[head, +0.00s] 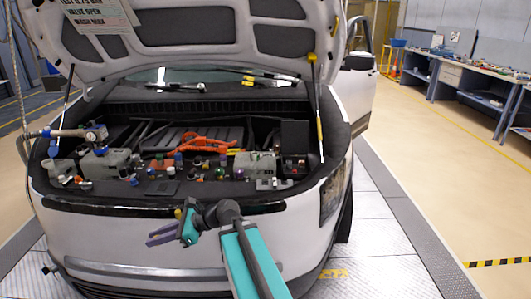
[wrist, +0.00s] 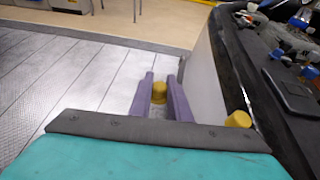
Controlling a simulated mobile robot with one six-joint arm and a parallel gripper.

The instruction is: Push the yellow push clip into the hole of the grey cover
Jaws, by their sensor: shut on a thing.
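My gripper (head: 163,236) is in front of the car's front edge, with purple fingers pointing left in the head view. In the wrist view its fingers (wrist: 161,98) are closed on a yellow push clip (wrist: 159,91), whose round top shows between them. The clip's lower part is hidden. A second yellow piece (wrist: 238,119) shows right of my gripper's palm. The dark grey cover (head: 160,187) seems to be the panel along the front of the engine bay; it also shows at the right of the wrist view (wrist: 257,75). I cannot make out its hole.
The open engine bay holds orange cables (head: 188,147), several coloured caps and a grey block (head: 255,162). The raised hood (head: 200,30) hangs above, with a prop (head: 317,110) at right. The floor left of my gripper is clear. A workbench (head: 465,80) stands far right.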

